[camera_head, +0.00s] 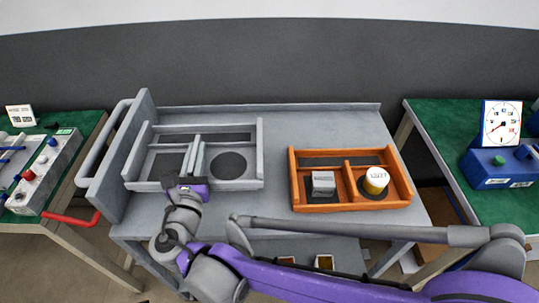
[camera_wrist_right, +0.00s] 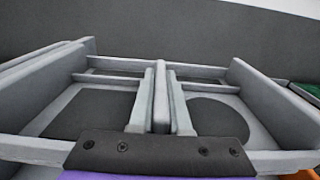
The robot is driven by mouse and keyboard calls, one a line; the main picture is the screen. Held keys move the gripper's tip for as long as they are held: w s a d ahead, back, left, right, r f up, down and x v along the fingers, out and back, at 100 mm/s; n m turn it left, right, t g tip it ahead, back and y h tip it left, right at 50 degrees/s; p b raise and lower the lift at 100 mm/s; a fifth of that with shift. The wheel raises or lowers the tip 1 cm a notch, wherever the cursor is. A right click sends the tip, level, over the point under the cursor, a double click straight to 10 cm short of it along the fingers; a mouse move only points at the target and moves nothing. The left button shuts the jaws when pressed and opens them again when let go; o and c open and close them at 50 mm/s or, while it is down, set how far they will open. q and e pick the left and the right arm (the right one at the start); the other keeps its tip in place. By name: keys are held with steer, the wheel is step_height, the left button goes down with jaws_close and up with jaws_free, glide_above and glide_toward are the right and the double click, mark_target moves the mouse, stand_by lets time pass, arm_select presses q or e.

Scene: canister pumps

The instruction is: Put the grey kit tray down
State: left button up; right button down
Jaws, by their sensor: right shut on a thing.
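The grey kit tray (camera_head: 240,183) is over the left part of the grey cart top, level or nearly so. It holds dark pads, one rectangular and one round, and its compartments look empty. I cannot tell whether the tray's underside touches the cart. My left gripper is not in view.
The grey cart (camera_head: 330,125) has a raised left end panel (camera_head: 118,160) close beside the tray. An orange tray (camera_head: 350,208) with a grey block (camera_head: 323,183) and a white-topped canister (camera_head: 375,181) stands right. A narrow bare strip separates the trays. Green benches flank the cart.

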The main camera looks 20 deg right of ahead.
steer(key=shift+r, duration=0.1)
step_height(320, 180, down, 6)
steer(key=shift+s+a+r+b, duration=0.1)
steer(key=shift+b, duration=0.95)
steer(key=shift+f+b, duration=0.65)
steer(key=shift+f, duration=1.4)
steer(key=shift+f, duration=0.15)
steer(key=c, duration=0.9)
jaws_free()
